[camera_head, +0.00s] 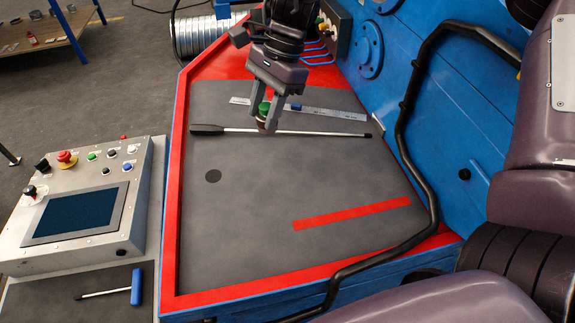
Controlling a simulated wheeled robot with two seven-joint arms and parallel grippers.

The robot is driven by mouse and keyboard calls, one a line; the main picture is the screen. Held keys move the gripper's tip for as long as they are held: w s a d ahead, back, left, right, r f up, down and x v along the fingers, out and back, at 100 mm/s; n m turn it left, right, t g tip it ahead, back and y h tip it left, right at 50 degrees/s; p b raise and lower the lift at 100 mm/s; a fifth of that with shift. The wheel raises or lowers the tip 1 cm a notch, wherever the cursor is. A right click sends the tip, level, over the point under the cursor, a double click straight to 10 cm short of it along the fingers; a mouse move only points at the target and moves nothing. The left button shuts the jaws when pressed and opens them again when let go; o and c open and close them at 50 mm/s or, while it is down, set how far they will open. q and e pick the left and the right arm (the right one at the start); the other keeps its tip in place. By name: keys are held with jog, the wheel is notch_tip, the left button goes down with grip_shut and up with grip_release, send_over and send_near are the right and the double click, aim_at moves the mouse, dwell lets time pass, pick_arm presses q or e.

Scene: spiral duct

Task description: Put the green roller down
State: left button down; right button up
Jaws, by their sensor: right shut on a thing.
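My right gripper (268,118) reaches down from the top of the view over the grey work surface (260,220). It is shut on the green roller (264,108), a small piece with a green top and a darker lower part, partly covered by the fingers. The roller appears just over the shaft of a long screwdriver-like tool (310,133). I cannot tell whether its lower end touches the tool or the surface. My left gripper is not in view.
A steel ruler (325,112) with a small blue piece (296,106) lies behind the tool. A black bent rail (407,110) borders the right. A control box (75,210) stands left. The surface's front is clear.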

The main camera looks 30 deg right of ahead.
jog(key=n, duration=0.1)
jog(key=n+g, duration=0.1)
jog(key=n, duration=0.1)
jog(key=shift+w+f+n, duration=0.1)
jog(key=shift+w+n, duration=0.2)
jog(key=shift+w, duration=0.1)
notch_tip(320, 180, down, 20)
jog(key=shift+d+r, duration=0.1)
jog(key=shift+h, duration=0.3)
jog(key=o, duration=1.1)
jog(key=shift+s, duration=0.1)
jog(key=shift+o, duration=0.2)
jog(key=v, duration=1.2)
jog(key=shift+b, duration=0.45)
